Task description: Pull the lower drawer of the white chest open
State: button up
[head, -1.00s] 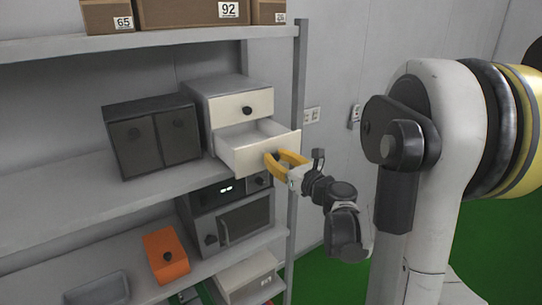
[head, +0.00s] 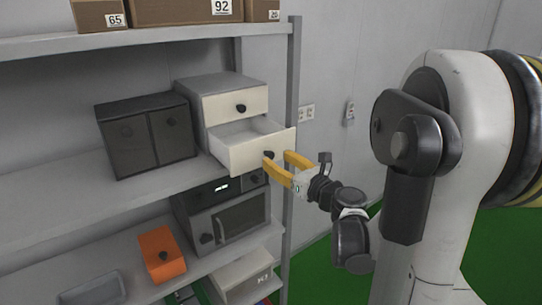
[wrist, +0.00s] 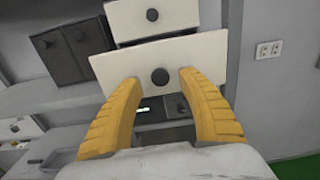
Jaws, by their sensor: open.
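The white chest (head: 221,84) stands on the middle shelf with its upper drawer (head: 236,107) shut. Its lower drawer (head: 243,153) is pulled well out and looks empty. The lower drawer's round dark knob (wrist: 160,77) shows in the middle of its front in the wrist view. My gripper (head: 276,161) is open at the drawer front. Its yellow fingers (wrist: 157,86) stand on either side of the knob in the wrist view, apart from it.
A dark two-door cabinet (head: 148,136) stands left of the chest. A microwave (head: 238,222) and an orange box (head: 162,254) are on the shelf below. A shelf post (head: 292,110) rises just right of the drawer. The middle shelf's left part is clear.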

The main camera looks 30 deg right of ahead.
jog(key=s, duration=0.8)
jog(key=shift+d, duration=0.1)
jog(key=a+f+n+g+y+b, duration=0.3)
jog(key=a+f+n+g+b, duration=0.45)
jog(key=a+f+n, duration=0.75)
jog(key=s+a+f+n+g+h+b, duration=0.1)
jog(key=s+a+f+n+b, duration=0.2)
jog(key=s+f+n+b, duration=0.3)
jog(key=s+a+f+n+g+h+b, duration=0.2)
jog(key=s+a+f+n+b, duration=0.2)
jog(key=n, duration=1)
notch_tip(320, 180, down, 2)
jog(key=shift+s+a+f+n+h+b, duration=0.2)
jog(key=shift+s+n+h+b, duration=0.1)
jog(key=shift+s+b, duration=0.75)
